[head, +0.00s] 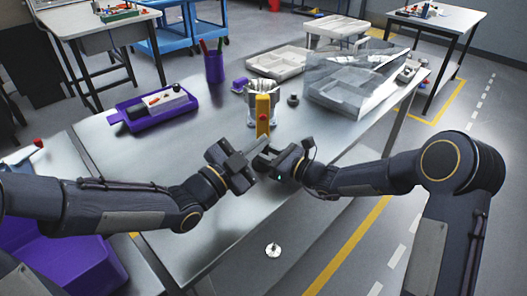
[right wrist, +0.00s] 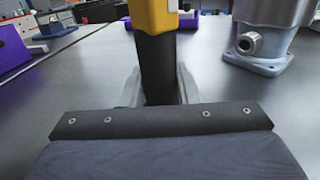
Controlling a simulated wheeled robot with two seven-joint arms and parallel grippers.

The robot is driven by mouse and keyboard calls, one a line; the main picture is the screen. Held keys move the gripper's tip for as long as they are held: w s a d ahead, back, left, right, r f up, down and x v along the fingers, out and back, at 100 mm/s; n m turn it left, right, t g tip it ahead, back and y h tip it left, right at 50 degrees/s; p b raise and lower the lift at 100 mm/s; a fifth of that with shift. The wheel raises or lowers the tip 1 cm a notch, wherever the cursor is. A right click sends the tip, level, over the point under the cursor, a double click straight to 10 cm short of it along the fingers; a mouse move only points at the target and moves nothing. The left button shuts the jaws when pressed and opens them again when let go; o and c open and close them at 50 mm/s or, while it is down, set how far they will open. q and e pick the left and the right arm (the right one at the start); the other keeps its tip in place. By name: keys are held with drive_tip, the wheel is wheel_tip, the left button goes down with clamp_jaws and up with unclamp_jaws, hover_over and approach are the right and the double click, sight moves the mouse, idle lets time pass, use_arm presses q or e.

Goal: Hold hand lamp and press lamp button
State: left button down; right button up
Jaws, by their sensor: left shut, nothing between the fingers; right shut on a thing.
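The hand lamp (head: 263,110) is yellow with a dark lower handle and stands roughly upright above the metal table. In the right wrist view the lamp's yellow body (right wrist: 156,14) is cut off by the top edge. My right gripper (head: 263,154) is shut on the lamp's dark handle; the fingers sit on both sides of it in the right wrist view (right wrist: 160,88). My left gripper (head: 248,158) is shut and empty, close beside the right gripper and below the lamp's yellow part. I cannot make out the lamp's button.
A metal housing (head: 252,104) stands just behind the lamp. A purple tray (head: 132,121) with a pale block lies at the left, and a purple pen cup (head: 214,68) stands behind. A clear box (head: 340,88) is at the right. The table between tray and lamp is bare.

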drive_tip(key=o, duration=1.2)
drive_tip(key=shift+c, duration=0.2)
